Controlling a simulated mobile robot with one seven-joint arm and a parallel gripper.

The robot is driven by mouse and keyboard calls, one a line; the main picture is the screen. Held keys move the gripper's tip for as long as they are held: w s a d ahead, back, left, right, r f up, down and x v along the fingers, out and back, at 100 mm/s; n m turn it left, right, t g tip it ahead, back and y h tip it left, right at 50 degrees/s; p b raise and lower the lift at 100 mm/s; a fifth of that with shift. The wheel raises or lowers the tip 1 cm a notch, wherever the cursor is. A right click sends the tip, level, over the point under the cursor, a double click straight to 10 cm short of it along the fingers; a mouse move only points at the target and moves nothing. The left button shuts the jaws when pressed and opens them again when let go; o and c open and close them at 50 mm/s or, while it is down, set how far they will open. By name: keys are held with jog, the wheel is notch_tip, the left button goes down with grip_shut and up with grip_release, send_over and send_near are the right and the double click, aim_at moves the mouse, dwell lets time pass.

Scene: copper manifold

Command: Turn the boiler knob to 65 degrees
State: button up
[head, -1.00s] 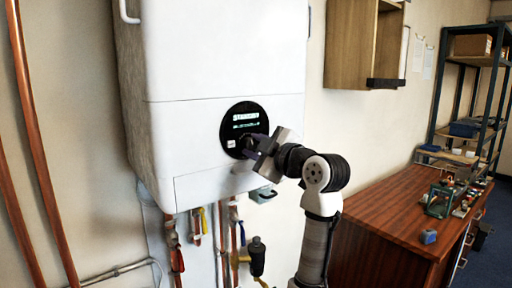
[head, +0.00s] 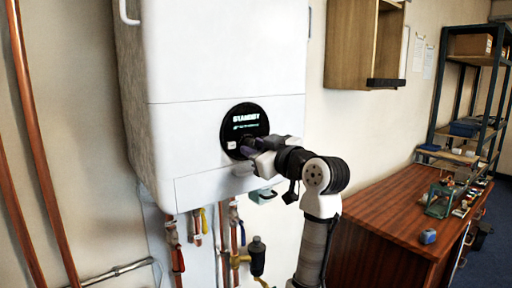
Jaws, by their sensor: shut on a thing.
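The white boiler (head: 230,55) hangs on the wall at the centre left. Its round black control panel (head: 237,108) is on the lower front, with a lit display that reads "STANDBY" on its upper line; the smaller line below is too blurred to read. The boiler knob (head: 246,143) is dark and sits low on the panel, mostly hidden by my gripper. My gripper (head: 250,147) comes in from the right and is shut on the knob. The knob's pointer and angle cannot be made out. A small pale square (head: 231,145) shows left of the knob.
Copper pipes and valves (head: 238,245) hang below the boiler. An open wooden cabinet (head: 360,45) is on the wall to the right. A wooden bench (head: 385,215) with small items stands at the right, before a shelving rack (head: 470,90).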

jog(key=shift+m+p, duration=0.35)
jog(key=shift+m, duration=1.35)
